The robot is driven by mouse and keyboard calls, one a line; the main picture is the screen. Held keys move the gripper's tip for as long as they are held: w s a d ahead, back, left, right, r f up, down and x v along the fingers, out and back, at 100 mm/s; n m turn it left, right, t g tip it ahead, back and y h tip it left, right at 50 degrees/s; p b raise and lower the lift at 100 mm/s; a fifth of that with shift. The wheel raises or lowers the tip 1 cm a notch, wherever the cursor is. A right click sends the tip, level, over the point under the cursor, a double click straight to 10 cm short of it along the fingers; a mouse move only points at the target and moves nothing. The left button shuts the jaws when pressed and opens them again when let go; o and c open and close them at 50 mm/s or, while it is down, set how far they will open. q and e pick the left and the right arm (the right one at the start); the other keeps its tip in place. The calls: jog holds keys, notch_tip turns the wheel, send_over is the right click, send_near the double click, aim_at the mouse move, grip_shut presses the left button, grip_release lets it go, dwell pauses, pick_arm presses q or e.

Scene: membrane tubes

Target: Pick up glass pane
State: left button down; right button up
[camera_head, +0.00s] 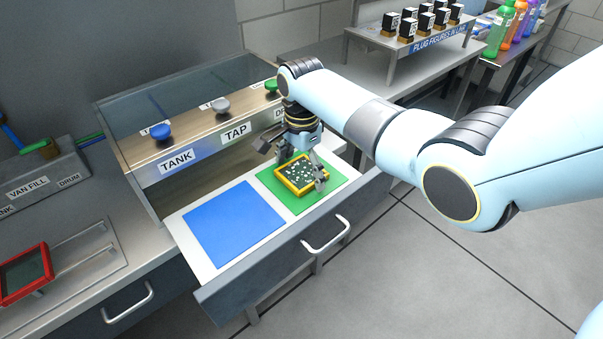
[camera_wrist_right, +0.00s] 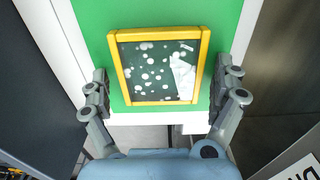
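A glass pane (camera_head: 295,174) in a yellow frame lies on the green mat (camera_head: 330,180) in the open drawer. Its dark face has white spots, and it shows in the right wrist view (camera_wrist_right: 155,75) with a pale patch at its right side. My right gripper (camera_head: 293,164) points down over it. In the right wrist view the fingers (camera_wrist_right: 165,82) are spread wide, one on each side of the yellow frame, with gaps to it. The gripper is open and empty. A second pane (camera_head: 26,271) in a red frame rests on the left counter. My left gripper is not in view.
A blue mat (camera_head: 233,222) lies beside the green one in the drawer and is bare. A panel with TANK and TAP labels (camera_head: 177,161) and knobs stands behind the drawer. A raised shelf (camera_head: 375,41) with several dark blocks is at the back right.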

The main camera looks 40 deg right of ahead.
jog(key=c, duration=1)
jog(key=shift+r, duration=0.1)
jog(key=shift+c, duration=0.2)
